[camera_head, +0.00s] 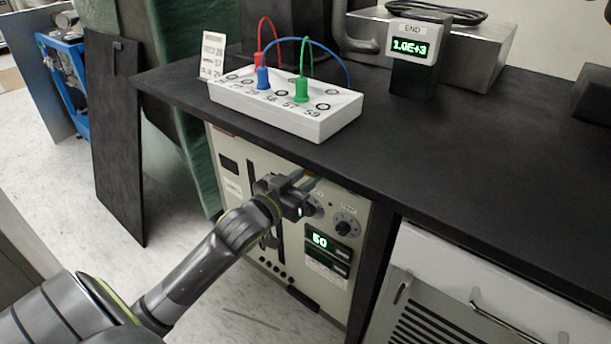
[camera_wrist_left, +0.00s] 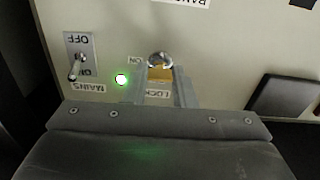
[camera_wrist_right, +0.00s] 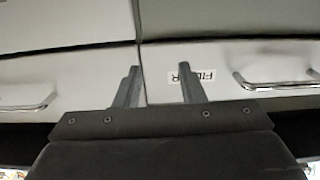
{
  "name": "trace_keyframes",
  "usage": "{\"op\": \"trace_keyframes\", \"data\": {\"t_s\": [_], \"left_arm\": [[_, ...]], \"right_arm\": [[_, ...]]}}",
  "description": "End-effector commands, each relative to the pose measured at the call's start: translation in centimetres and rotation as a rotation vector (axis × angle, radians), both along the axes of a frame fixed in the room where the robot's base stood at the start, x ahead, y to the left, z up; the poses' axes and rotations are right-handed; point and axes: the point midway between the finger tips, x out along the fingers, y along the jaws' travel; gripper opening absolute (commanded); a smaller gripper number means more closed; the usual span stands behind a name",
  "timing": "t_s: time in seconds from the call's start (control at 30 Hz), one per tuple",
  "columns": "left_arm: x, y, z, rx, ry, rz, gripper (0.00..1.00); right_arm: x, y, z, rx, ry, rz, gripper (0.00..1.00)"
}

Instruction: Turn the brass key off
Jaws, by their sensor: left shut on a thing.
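The brass key (camera_wrist_left: 158,73) sits in a round metal lock on the panel in the left wrist view, between labels reading ON and LOCK. My left gripper (camera_wrist_left: 161,73) is shut on the key, with a finger on each side of it. In the head view my left gripper (camera_head: 308,181) is at the upper front of the cream cabinet (camera_head: 232,178), just under the bench edge, and hides the key there. My right gripper (camera_wrist_right: 158,69) is open and empty, facing white drawer fronts in the right wrist view.
A mains toggle switch (camera_wrist_left: 77,66) and a lit green lamp (camera_wrist_left: 121,79) are left of the key. The black bench top (camera_head: 480,150) overhangs the cabinet and carries a white socket box (camera_head: 330,124) with cables. A cabinet display (camera_head: 320,241) reads 50.

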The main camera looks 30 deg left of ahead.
Motion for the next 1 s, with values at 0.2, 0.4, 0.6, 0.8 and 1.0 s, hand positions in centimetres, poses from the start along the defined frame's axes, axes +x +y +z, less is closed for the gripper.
{"op": "trace_keyframes", "data": {"t_s": [0.2,0.4,0.6,0.8,1.0], "left_arm": [[0.0,0.0,0.2,-0.042,0.005,0.001,0.01],[0.0,0.0,0.1,-0.081,0.008,0.001,0.01],[0.0,0.0,0.2,-0.123,0.011,0.001,0.01],[0.0,0.0,0.2,-0.162,0.014,0.0,0.01],[0.0,0.0,0.2,-0.203,0.017,0.0,0.01]], "right_arm": [[-1.7,0.3,-5.2,0.072,0.299,0.009,0.36],[-5.1,1.3,-10.0,0.145,0.605,0.03,0.36],[-9.9,2.7,-13.7,0.212,0.908,0.064,0.36],[-14.3,3.8,-15.7,0.26,1.147,0.095,0.36],[-14.3,3.4,-16.7,0.253,1.177,0.074,0.36]]}}
